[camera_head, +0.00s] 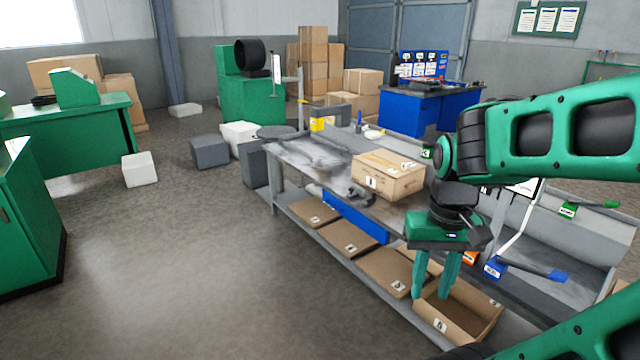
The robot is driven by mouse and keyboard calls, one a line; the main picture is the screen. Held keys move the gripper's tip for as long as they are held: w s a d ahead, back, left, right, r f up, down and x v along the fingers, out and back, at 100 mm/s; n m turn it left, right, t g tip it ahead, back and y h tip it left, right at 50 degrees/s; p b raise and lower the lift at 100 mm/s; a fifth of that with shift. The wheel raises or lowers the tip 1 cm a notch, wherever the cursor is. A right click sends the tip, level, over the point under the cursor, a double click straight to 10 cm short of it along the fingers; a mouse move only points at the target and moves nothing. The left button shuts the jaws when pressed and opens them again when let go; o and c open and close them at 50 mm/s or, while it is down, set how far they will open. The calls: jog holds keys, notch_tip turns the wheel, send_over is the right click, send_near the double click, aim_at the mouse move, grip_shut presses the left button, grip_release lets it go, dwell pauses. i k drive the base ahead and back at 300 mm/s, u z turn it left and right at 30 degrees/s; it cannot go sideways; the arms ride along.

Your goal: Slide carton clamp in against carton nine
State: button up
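My gripper (433,292) points down at the right of the picture, its two green fingers apart with nothing visible between them. It is in front of an open-topped carton (470,325) on the bench's lower shelf. A closed carton (390,178) with a label stands on the bench top, left of and behind my gripper. A small dark tool (359,196) lies beside that carton; I cannot tell if it is the carton clamp. The carton labels are too small to read surely, so I cannot pick out carton nine.
The grey workbench (295,160) has flat closed cartons (347,238) along its lower shelf. Tools with blue (530,268) and green (590,205) handles lie at the right, partly near my arm. White and grey blocks (209,152) stand on the floor. The floor at left front is clear.

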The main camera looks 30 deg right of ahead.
aim_at(354, 192)
jog(key=z, duration=0.35)
jog(key=i, duration=1.15)
jog(key=z, duration=0.55)
